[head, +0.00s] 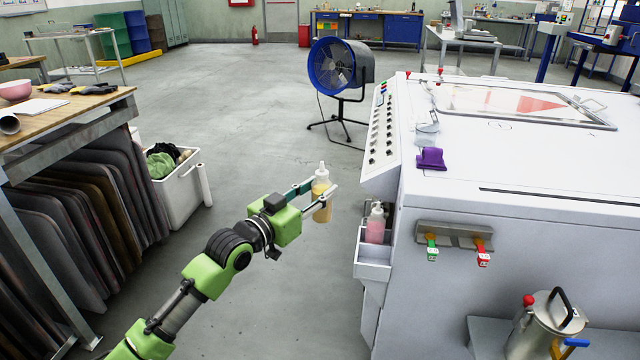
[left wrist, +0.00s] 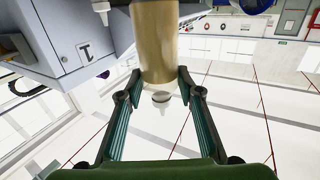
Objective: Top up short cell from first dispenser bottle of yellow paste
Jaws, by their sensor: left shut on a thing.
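A clear dispenser bottle with yellow paste (head: 321,200) and a white nozzle cap is held upright in the air. My left gripper (head: 322,191) is shut around its body, left of the white machine. In the left wrist view the bottle (left wrist: 156,40) stands between the two fingers, with its pale nozzle toward the palm side. A second bottle with pink contents (head: 375,226) stands in a white side holder (head: 373,269) on the machine, a little right of the held bottle. I cannot make out the short cell. My right gripper is out of view.
The white machine (head: 540,230) fills the right side, with a purple object (head: 431,158) on top and a metal canister (head: 545,328) in front. A white bin (head: 180,195) and a wooden bench (head: 70,112) stand left. Open floor lies between, with a blue fan (head: 340,65) behind.

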